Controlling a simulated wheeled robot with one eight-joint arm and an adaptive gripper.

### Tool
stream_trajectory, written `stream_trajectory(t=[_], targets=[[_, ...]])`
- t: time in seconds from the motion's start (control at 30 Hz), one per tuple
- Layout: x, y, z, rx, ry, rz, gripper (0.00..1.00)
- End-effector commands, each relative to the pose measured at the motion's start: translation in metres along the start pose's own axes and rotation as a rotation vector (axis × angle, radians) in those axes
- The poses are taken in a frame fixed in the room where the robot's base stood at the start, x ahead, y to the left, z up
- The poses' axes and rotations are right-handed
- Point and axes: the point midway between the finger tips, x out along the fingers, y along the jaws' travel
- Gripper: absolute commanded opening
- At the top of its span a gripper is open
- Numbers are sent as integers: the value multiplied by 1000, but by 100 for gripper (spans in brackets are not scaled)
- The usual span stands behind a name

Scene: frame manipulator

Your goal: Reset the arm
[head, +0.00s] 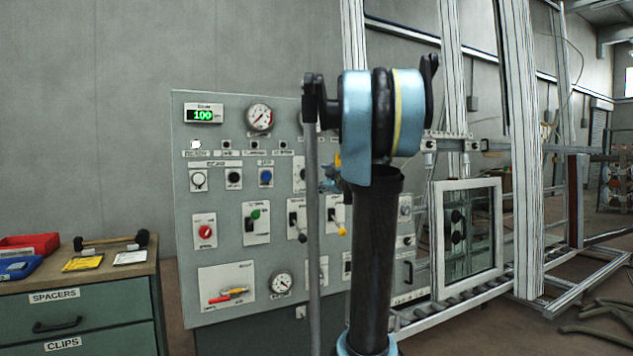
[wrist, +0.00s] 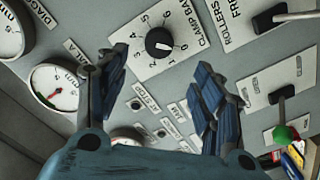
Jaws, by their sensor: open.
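My gripper (wrist: 163,68) is open in the wrist view, its two dark blue ribbed fingers spread apart and empty. It faces the grey control panel (head: 235,158). A black rotary knob marked CLAMP BAR (wrist: 160,43) shows just past and between the fingertips; I cannot tell the gap in depth. My arm (head: 375,235) stands upright in front of the panel in the head view and hides part of its right side. The gripper is mostly hidden behind the arm there.
The panel carries gauges (head: 259,117), a green display (head: 203,115) and several switches and levers. A lever with a green knob (wrist: 281,134) is right of the fingers. A drawer cabinet (head: 80,315) stands left, and a metal frame with a glazed window (head: 468,235) right.

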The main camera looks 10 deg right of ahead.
Motion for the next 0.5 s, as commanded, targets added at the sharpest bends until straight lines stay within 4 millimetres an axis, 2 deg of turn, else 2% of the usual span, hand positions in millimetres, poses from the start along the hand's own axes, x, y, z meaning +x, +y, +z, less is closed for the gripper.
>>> stream_trajectory(t=[0.17,0.5], targets=[[-9,0,0,0,-1,1,62],[-10,-1,0,1,0,-1,62]])
